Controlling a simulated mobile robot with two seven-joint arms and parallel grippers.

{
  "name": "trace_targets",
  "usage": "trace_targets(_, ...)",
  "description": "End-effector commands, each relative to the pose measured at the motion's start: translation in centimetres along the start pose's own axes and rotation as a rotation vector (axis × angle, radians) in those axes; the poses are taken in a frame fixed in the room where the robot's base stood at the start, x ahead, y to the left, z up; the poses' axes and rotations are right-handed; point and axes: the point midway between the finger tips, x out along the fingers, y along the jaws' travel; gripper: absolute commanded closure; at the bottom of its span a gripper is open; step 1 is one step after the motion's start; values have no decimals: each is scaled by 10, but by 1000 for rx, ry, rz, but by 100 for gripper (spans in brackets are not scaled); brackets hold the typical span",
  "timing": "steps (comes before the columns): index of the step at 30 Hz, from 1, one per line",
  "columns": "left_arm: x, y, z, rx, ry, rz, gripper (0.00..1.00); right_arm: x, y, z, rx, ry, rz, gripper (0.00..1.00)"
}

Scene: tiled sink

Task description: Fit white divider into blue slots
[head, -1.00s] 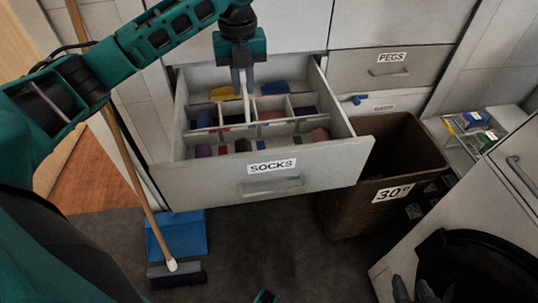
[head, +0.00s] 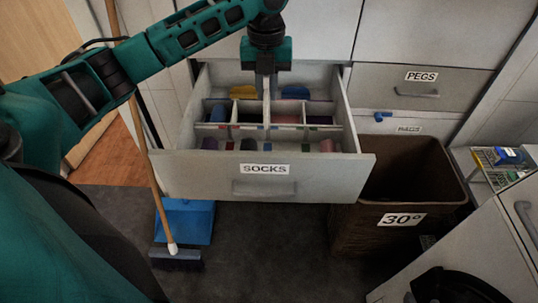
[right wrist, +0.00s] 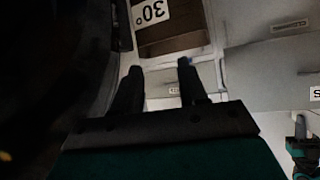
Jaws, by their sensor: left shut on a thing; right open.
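The open drawer labelled SOCKS (head: 336,170) has pale partitions inside it. My left gripper (head: 266,88) points straight down over the middle of the drawer and is shut on the thin white divider (head: 267,108). The divider stands upright among the partitions; whether its lower end sits in a slot cannot be told. Small blue and red marks show along the front long partition (head: 285,127), too small to tell as slots. My right gripper (right wrist: 160,82) is open and empty in the right wrist view, its two dark fingers apart.
Rolled socks in several colours fill the compartments. A brown bin marked 30° (head: 402,220) stands right of the drawer. A PEGS drawer (head: 415,88) is shut. A broom (head: 143,150) and blue dustpan (head: 187,222) stand at the left. Dark floor is clear in front.

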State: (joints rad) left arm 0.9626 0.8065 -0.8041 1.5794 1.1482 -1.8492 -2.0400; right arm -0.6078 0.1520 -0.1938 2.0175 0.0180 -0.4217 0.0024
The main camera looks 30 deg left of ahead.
Motion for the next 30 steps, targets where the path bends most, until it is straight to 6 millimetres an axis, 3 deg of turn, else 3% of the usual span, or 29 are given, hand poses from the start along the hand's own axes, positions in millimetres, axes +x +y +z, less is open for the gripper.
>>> trace_targets(4, 41, 1, -1, 0, 4, 4, 100, 6, -2, 7, 3, -3, -5, 57)
trace_targets(12, 110, 1, -1, 0, 3, 3, 100, 12, -11, 4, 8, 9, -28, 57)
trace_targets(23, 143, 0, -1, -1, 1, 2, 100, 16, -11, 2, 9, 17, -29, 57)
trace_targets(30, 184, 1, -1, 0, 2, 2, 100, 22, -11, 14, 10, 14, -28, 57)
